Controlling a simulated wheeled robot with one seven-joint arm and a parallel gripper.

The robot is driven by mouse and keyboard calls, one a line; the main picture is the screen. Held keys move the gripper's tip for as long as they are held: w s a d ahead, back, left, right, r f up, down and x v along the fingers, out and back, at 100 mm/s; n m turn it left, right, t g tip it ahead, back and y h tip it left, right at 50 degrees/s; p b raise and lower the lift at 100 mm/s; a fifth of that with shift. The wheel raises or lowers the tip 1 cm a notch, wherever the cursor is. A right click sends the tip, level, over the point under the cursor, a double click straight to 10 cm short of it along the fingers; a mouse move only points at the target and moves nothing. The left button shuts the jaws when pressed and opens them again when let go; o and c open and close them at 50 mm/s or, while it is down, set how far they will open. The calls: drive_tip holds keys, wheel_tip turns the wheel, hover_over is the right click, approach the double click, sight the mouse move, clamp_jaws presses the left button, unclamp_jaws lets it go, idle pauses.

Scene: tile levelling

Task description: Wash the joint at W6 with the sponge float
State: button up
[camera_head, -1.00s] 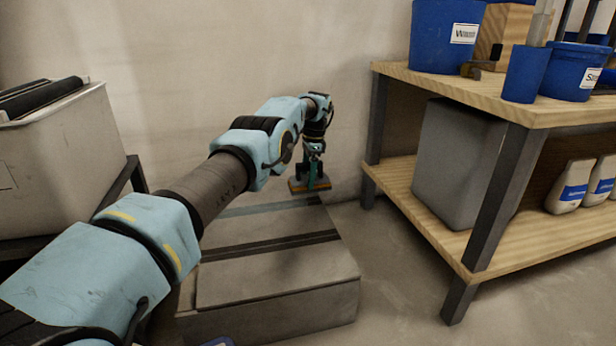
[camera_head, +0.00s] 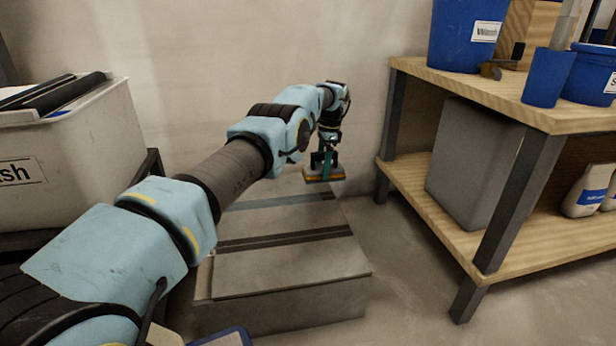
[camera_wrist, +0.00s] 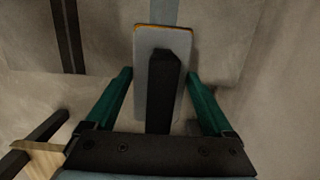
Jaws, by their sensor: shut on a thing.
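My gripper (camera_head: 325,160) is shut on the sponge float (camera_head: 322,178), a flat board with an orange-yellow sponge underside and a dark handle. The float is near the far right end of the tiled block (camera_head: 290,312), beside the back wall. In the wrist view the grey float (camera_wrist: 178,42) lies between the green fingers of my gripper (camera_wrist: 165,88). A grey-blue joint strip (camera_head: 270,202) crosses the block near the float, and a dark joint (camera_head: 285,239) runs nearer to me. I see no W6 label. I cannot tell whether the sponge touches the surface.
A wooden shelf unit (camera_head: 485,262) stands on the right, with blue buckets on top and a grey bin (camera_head: 470,165) below. A pale wash tub (camera_head: 70,150) stands on the left. A blue-edged object (camera_head: 228,338) shows at the bottom edge. Bare floor lies between block and shelf.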

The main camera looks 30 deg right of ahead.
drive_tip(key=shift+f+b, duration=2.45)
drive_tip(key=shift+f, duration=0.8)
drive_tip(key=shift+f+b, duration=0.65)
drive_tip(key=shift+w+a+r+p, duration=0.1)
drive_tip(key=shift+a+r+p, duration=0.05)
drive_tip(key=shift+p, duration=0.4)
drive_tip(key=a+p, duration=0.1)
drive_tip(key=p, duration=0.2)
drive_tip(key=shift+w+a, duration=0.1)
drive_tip(key=shift+a+f, duration=0.15)
drive_tip(key=shift+f, duration=0.1)
drive_tip(key=shift+a+p, duration=0.1)
drive_tip(key=shift+p, duration=0.2)
drive_tip(key=shift+w+a+r+p, duration=0.1)
drive_tip(key=shift+a+p, duration=0.15)
drive_tip(key=shift+p, duration=0.3)
drive_tip(key=shift+w+a+p, duration=0.1)
drive_tip(key=shift+a+p, duration=0.45)
drive_tip(key=shift+p, duration=0.25)
